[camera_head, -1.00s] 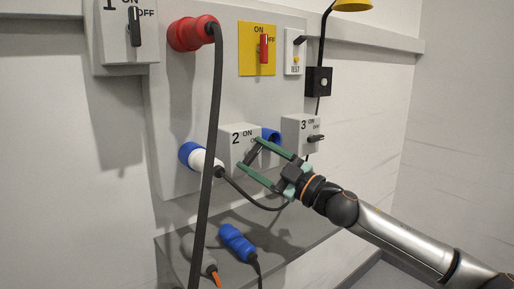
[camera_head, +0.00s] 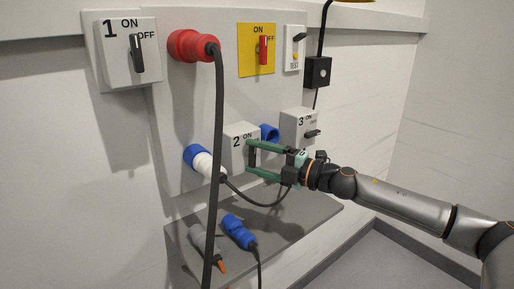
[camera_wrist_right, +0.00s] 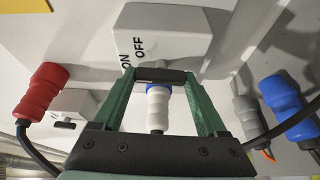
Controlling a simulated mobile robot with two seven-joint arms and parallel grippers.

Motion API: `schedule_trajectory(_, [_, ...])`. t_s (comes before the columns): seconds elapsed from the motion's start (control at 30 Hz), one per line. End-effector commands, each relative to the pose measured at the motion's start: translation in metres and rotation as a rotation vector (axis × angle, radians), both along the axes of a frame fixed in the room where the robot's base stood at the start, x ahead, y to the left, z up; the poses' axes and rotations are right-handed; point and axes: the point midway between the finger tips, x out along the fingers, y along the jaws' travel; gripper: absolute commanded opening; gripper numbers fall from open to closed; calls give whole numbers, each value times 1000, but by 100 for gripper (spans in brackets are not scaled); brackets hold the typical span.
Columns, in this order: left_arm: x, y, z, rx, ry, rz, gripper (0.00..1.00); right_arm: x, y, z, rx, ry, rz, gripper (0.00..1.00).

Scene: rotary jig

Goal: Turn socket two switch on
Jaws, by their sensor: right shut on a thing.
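The grey socket two box (camera_head: 231,133), marked 2 and ON, is on the wall panel in the head view. Its dark switch handle (camera_head: 253,156) stands close to upright below the ON mark. My right gripper (camera_head: 249,157) has its green fingers shut on this handle, one fingertip at its top and one at its bottom. In the right wrist view the handle (camera_wrist_right: 160,75) lies between the fingertips of the gripper (camera_wrist_right: 161,77), beside the box (camera_wrist_right: 175,35) with its ON and OFF marks. The gripper hides part of the box. My left gripper is not in view.
A blue-and-white plug (camera_head: 203,163) sits just left of the box, its cable looping below the gripper. A thick black cable (camera_head: 217,120) hangs from the red plug (camera_head: 188,45). Box three (camera_head: 297,124) is close on the right. Loose connectors, one blue (camera_head: 237,231), lie below.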

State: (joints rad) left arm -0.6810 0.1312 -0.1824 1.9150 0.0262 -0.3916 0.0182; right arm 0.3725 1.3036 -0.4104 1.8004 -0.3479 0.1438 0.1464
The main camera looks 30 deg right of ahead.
Motion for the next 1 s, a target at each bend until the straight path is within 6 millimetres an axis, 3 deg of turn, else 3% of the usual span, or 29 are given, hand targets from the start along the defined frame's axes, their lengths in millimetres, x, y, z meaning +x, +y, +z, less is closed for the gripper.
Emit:
schedule_trajectory(0.2, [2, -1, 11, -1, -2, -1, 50, 0, 0, 1, -52, -4, -1, 19])
schedule_trajectory(0.67, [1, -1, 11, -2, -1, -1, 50, 0, 0, 0, -67, -6, -1, 19])
schedule_trajectory(0.7, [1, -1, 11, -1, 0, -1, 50, 0, 0, 0, -67, -6, -1, 77])
schedule_trajectory(0.9, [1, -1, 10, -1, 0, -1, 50, 0, 0, 0, -64, -6, -1, 100])
schedule_trajectory(1.0, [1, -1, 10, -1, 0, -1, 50, 0, 0, 0, -63, -5, -1, 100])
